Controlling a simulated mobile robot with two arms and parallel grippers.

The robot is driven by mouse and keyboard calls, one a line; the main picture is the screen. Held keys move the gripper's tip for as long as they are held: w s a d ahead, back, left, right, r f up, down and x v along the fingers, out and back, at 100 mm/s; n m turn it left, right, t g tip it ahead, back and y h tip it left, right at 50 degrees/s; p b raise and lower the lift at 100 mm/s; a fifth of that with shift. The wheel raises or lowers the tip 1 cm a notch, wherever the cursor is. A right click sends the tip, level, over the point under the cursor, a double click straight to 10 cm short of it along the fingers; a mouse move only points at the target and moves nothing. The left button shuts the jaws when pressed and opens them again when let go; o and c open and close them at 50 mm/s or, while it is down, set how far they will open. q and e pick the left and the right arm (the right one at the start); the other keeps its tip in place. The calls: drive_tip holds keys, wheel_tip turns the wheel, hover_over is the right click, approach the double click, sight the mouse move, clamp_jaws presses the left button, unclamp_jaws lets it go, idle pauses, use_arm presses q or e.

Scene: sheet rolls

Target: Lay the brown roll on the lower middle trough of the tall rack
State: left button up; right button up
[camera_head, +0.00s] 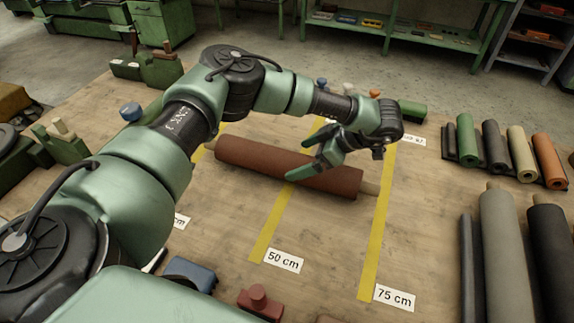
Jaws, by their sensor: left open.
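The brown roll (258,160) lies on the wooden table, slanting from upper left to lower right across the yellow tape lines. A pale core end sticks out at each end. My left gripper (299,160) is open, with its fingers pointing left over the right half of the roll. The lower finger overlaps the roll in the picture, and the upper finger shows beyond its far edge. I cannot tell whether either finger touches it. My right gripper is out of view. I cannot make out the tall rack or its lower middle trough here.
Yellow tapes with a 50 cm label (284,260) and a 75 cm label (394,297) cross the table. Several small rolls, including a green roll (467,141), lie at the right. A large grey roll (503,255) lies below them. A red block (260,302) sits at the front edge.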

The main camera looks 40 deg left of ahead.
sight(290, 160)
use_arm(q)
drive_tip(key=x, duration=0.1)
drive_tip(key=p+x, duration=0.1)
drive_tip(key=x, duration=0.3)
drive_tip(key=shift+w+a, duration=0.15)
drive_tip(key=shift+w, duration=0.1)
drive_tip(key=c, duration=1.8)
drive_tip(key=shift+w+r, duration=0.15)
drive_tip(key=shift+c, duration=1.1)
